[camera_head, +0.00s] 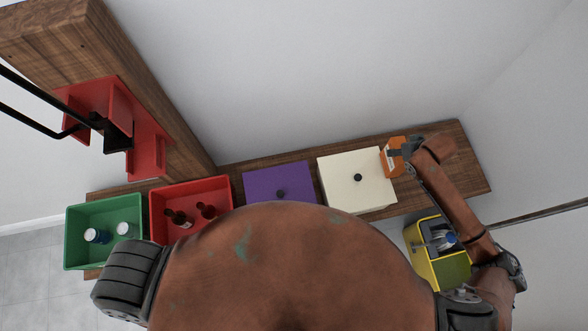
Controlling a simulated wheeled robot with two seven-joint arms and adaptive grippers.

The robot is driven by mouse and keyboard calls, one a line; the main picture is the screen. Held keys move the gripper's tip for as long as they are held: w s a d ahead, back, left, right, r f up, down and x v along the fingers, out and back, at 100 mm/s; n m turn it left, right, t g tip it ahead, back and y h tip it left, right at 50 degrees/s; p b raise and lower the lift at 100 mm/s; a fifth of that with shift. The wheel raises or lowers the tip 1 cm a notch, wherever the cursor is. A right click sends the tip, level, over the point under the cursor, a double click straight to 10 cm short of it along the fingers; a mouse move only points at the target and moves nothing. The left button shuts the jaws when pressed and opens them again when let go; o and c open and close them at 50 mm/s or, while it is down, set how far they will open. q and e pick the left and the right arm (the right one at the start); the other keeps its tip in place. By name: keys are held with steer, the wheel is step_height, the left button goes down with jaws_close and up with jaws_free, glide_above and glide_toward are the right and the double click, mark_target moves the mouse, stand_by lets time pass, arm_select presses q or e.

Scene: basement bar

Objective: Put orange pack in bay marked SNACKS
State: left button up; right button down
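The orange pack (395,169), with a pale label, stands at the right part of the wooden shelf, close beside the cream box. My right gripper (399,152) reaches in from the right and overlaps the upper part of the pack. I cannot tell whether its fingers are closed on the pack. My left gripper does not show. No SNACKS marking is readable. Candidate bays along the shelf are a green bin (71,240) with cans, a red bin (156,212) with dark bottles, a purple box (262,178) and a cream box (342,172). The purple and cream boxes look covered, each with a dark knob.
A yellow crate (449,272) holding a blue and white item sits below the shelf's right part, partly behind my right arm. A wooden beam with a red bracket (148,146) and black rods rises at upper left. The shelf's right end (470,170) is clear.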

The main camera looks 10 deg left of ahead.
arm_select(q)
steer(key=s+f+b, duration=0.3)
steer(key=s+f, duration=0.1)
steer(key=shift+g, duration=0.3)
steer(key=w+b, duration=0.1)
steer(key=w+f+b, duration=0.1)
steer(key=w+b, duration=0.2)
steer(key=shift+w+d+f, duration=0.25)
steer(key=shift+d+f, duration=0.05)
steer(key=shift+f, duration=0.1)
arm_select(e)
steer(key=w+d+f, duration=0.2)
steer(key=f, duration=0.5)
steer(key=w+d+f, duration=0.2)
steer(key=d+f, duration=0.1)
steer(key=f, duration=0.5)
steer(key=shift+d+n, duration=0.15)
steer(key=shift+n, duration=0.25)
steer(key=shift+f, duration=0.1)
steer(key=c, duration=1.2)
jaws_free()
steer(key=shift+s+f, duration=0.1)
